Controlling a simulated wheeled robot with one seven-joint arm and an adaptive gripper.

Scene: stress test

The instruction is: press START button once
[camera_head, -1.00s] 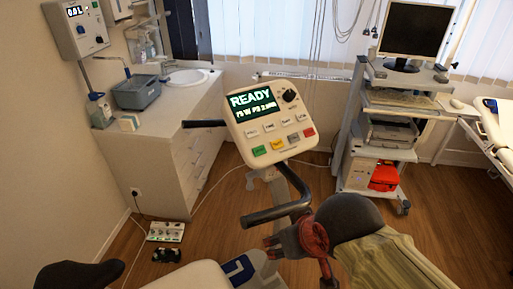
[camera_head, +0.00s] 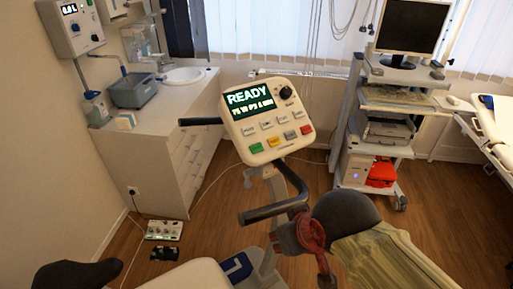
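A cream console (camera_head: 240,139) on an exercise-bike-like stand is in the middle of the view. Its lit green display (camera_head: 249,102) reads READY, with a smaller line below. Its bottom row has a green button (camera_head: 256,148), a yellow button (camera_head: 273,142), a grey button and a red button (camera_head: 306,130). The button labels are too small to read, so I cannot tell which says START. My gripper (camera_head: 290,238) seems to be the dark and reddish part at lower right, below the console and apart from the buttons. Its fingers cannot be made out.
A black handlebar (camera_head: 272,213) lies between the console and the reddish part. A shorter bar (camera_head: 200,122) sticks out left of the console. A cabinet with a sink (camera_head: 187,75) stands at left, a cart with a monitor (camera_head: 410,28) at right. Space before the console's face looks clear.

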